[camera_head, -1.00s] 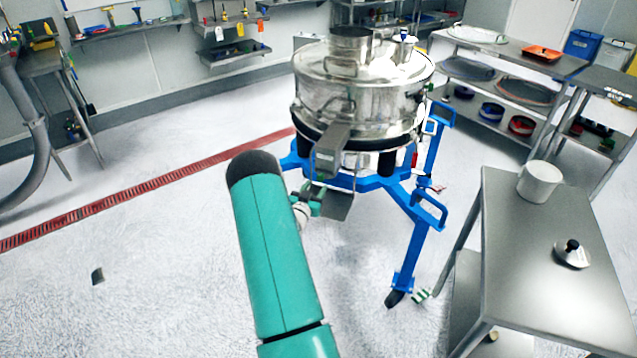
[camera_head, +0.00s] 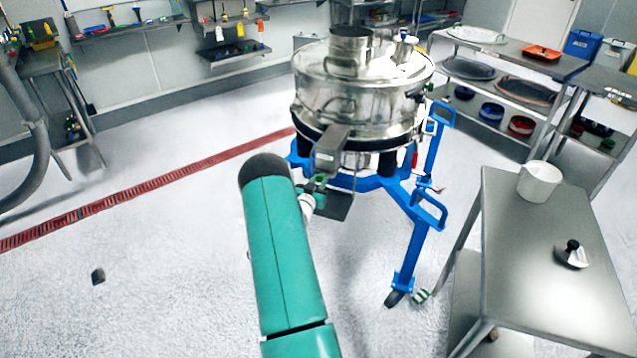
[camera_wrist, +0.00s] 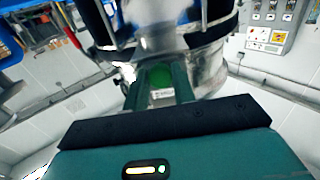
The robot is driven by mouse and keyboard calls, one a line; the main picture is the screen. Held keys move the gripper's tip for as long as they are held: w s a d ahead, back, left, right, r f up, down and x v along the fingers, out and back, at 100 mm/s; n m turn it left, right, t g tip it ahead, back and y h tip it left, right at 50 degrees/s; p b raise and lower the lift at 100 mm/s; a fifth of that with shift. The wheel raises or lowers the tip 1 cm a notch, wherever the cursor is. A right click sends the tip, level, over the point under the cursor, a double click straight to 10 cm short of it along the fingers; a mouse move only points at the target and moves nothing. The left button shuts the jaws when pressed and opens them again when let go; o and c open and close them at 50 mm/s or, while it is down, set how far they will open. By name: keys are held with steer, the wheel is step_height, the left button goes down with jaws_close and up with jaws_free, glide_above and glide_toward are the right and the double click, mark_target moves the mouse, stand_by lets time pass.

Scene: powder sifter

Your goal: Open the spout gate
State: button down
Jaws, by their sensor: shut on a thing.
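The steel powder sifter (camera_head: 360,90) stands on a blue wheeled frame. Its grey spout (camera_head: 329,150) points down toward me. A dark flat plate (camera_head: 338,206), which looks like the spout gate, shows below the spout beside my gripper (camera_head: 318,186). The contact is small and partly hidden by the fingers. I cannot tell how far the gate is open.
A steel table (camera_head: 545,265) at the right holds a white pot (camera_head: 540,181) and a small knobbed lid (camera_head: 573,254). The blue frame (camera_head: 408,255) has a leg and caster near that table.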

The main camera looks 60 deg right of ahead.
steer(key=a, duration=0.5)
steer(key=shift+s, duration=0.2)
steer(key=c, duration=1.1)
jaws_free()
steer(key=shift+d, duration=0.1)
steer(key=shift+c, duration=0.2)
steer(key=s+a, duration=0.1)
steer(key=a, duration=1.2)
steer(key=shift+a, duration=0.4)
steer(key=shift+s, duration=0.1)
